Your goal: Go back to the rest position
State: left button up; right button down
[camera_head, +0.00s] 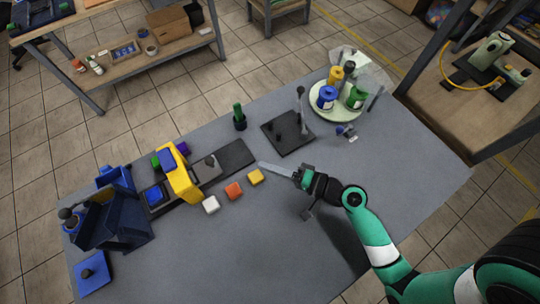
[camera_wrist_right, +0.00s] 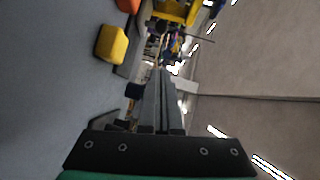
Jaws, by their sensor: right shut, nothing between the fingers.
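My right gripper (camera_head: 263,165) is above the grey table (camera_head: 240,260), its arm coming in from the lower right. Its long fingers point left, with the tips near the yellow block (camera_head: 255,177) and not touching anything that I can see. In the right wrist view the fingers (camera_wrist_right: 160,75) are together with nothing between them, and the yellow block (camera_wrist_right: 112,43) lies to their left. My left gripper is in neither view.
Orange (camera_head: 233,190) and white (camera_head: 211,204) blocks lie beside the yellow one. A yellow printing frame (camera_head: 181,180) and dark blue bin (camera_head: 125,222) stand left. A black plate (camera_head: 288,136) and round tray with bottles (camera_head: 320,110) are behind. The table's front is clear.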

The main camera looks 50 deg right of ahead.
jog(key=shift+w, duration=0.1)
dwell(0.3)
jog(key=shift+w+a+r, duration=0.1)
jog(key=shift+a, duration=0.25)
jog(key=w+a+r+n+t+y, duration=0.1)
jog(key=w+a+r+n+y, duration=0.15)
jog(key=r, duration=0.65)
jog(key=w+a+r+n+t+y, duration=0.15)
jog(key=w+r+n, duration=0.25)
jog(key=r, duration=0.5)
jog(key=w+a+r+n+t+y, duration=0.1)
jog(key=w+a+r+n+y, duration=0.15)
jog(key=r, duration=0.55)
jog(key=s+a+r+n+t, duration=0.1)
jog(key=a+r+n+t, duration=0.15)
jog(key=r, duration=0.75)
jog(key=s+a+r+n+t, duration=0.1)
jog(key=r+n, duration=0.3)
jog(key=r, duration=0.5)
jog(key=s+d+r+m+t+h, duration=0.2)
jog(key=s+d+r+t+h, duration=0.4)
jog(key=r+h, duration=0.3)
notch_tip(320, 180, up, 38)
jog(key=g+p, duration=0.1)
jog(key=p, duration=3.7)
jog(key=shift+w+d+n, duration=0.25)
jog(key=shift+w+n, duration=0.1)
